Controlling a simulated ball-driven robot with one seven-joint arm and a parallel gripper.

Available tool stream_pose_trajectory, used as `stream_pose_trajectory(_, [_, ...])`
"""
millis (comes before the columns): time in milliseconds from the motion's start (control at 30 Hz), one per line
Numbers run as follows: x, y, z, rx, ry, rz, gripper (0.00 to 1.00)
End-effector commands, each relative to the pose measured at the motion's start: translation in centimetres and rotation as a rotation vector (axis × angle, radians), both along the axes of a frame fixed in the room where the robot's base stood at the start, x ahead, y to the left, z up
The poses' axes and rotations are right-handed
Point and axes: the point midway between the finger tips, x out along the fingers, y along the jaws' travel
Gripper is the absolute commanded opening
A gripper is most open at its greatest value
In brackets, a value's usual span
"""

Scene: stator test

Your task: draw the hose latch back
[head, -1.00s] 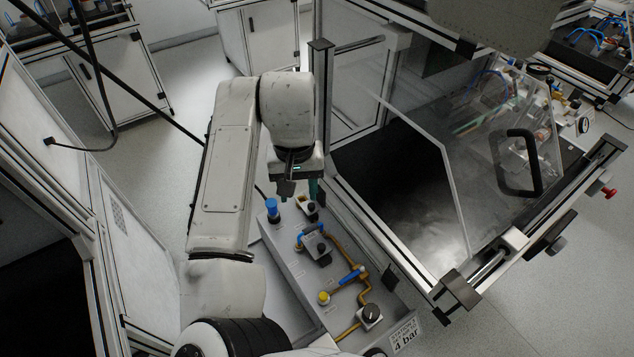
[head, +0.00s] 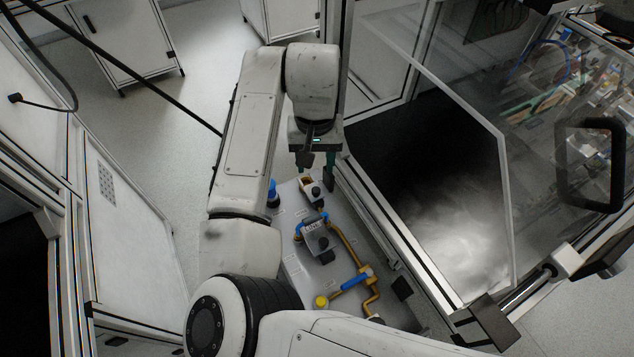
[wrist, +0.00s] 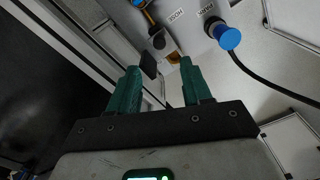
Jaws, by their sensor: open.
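The hose latch (head: 306,184), a small brass-coloured fitting with a black knob, sits at the far end of the grey panel in the head view. In the wrist view its brass part (wrist: 173,56) shows past the fingertips, near a label that seems to read HOSE. My gripper (head: 314,170) points down over that end of the panel, close to the latch. Its two teal fingers (wrist: 160,76) are apart, with nothing held between them. I cannot tell whether a finger touches the latch. A dark flat piece (wrist: 148,65) stands by the left finger in the wrist view.
A framed enclosure with a clear door (head: 470,140) stands close on the right. Floor is open at upper left.

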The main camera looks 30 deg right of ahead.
Motion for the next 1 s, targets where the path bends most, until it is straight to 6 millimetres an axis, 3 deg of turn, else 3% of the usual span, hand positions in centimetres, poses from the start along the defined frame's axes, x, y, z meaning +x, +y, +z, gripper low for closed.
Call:
stream_pose_trajectory(300, [-0.1, 0.0, -5.8, 0.000, 0.004, 0.001, 0.49])
stream_pose_trajectory(500, [0.0, 0.0, -8.1, 0.000, 0.001, -0.001, 0.49])
stream_pose_trajectory(900, [0.0, -0.1, -8.9, 0.000, 0.001, -0.001, 0.49])
stream_pose_trajectory(1000, [0.0, 0.0, -8.9, 0.000, 0.001, -0.001, 0.40])
